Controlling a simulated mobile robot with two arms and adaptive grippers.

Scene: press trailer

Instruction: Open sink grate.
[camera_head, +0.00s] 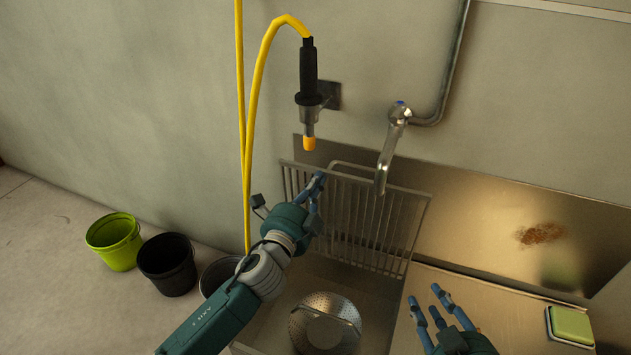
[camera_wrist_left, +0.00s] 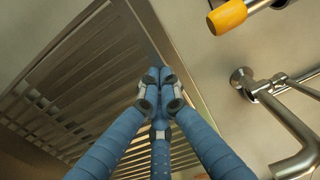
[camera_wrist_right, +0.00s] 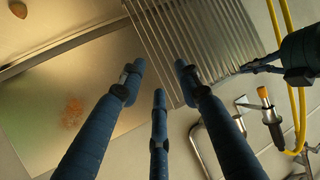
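The sink grate (camera_head: 402,232), a metal panel of parallel bars, stands tilted up at the back of the sink, leaning near the wall. It also shows in the left wrist view (camera_wrist_left: 75,75) and the right wrist view (camera_wrist_right: 215,35). My left gripper (camera_head: 316,190) is at the grate's upper left part. In the left wrist view its blue fingertips (camera_wrist_left: 158,80) are together at the grate's edge; whether they pinch it cannot be told. My right gripper (camera_head: 428,305) is open and empty over the counter, right of the sink. The sink basin below the grate is uncovered, with a round perforated strainer (camera_head: 326,318) in it.
A faucet (camera_head: 388,150) hangs in front of the grate's top. A sprayer (camera_head: 308,85) with a yellow hose (camera_head: 249,130) is on the wall. Green (camera_head: 114,240) and black (camera_head: 167,265) buckets stand on the floor at left. A green sponge (camera_head: 571,324) lies at right.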

